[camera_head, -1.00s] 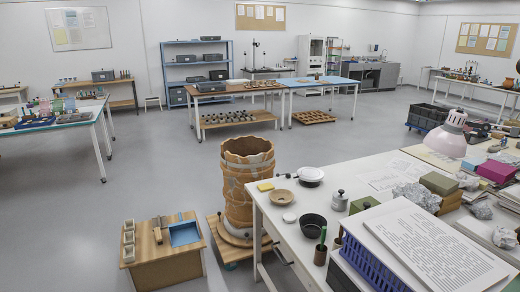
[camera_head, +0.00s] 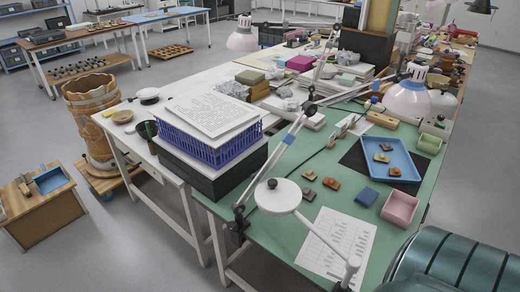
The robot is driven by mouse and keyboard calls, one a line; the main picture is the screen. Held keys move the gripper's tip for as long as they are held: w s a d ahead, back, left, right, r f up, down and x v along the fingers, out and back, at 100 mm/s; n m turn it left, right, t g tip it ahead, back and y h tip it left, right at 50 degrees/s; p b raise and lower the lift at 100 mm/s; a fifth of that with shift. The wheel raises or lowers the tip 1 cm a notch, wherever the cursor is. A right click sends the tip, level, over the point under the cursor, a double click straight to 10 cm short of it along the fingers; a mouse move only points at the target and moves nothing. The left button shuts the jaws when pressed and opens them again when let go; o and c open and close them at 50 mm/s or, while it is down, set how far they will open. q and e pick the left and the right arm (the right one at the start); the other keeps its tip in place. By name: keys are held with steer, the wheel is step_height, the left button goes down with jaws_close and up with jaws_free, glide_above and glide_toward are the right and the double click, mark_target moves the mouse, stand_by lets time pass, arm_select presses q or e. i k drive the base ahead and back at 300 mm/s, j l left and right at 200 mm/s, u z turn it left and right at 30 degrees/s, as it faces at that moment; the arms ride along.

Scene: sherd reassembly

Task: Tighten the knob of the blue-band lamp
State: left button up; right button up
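Several desk lamps stand along the tables. A lamp with a pale pink-white shade (camera_head: 407,99) stands at the right, beyond the blue tray. Another pale-shaded lamp (camera_head: 242,40) is farther back at the left. Neither gripper is in view.
The green-topped table (camera_head: 262,243) holds a blue tray (camera_head: 401,171) with sherds, a pink box (camera_head: 399,208), loose sherds and a printed sheet (camera_head: 336,244). A blue crate (camera_head: 207,148) with papers stands at its left. Grey floor (camera_head: 150,250) is open at the left.

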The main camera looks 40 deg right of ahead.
mark_target(232, 226)
steer(key=k+l+z, duration=0.4)
steer(key=k+l, duration=0.4)
steer(key=k, duration=0.1)
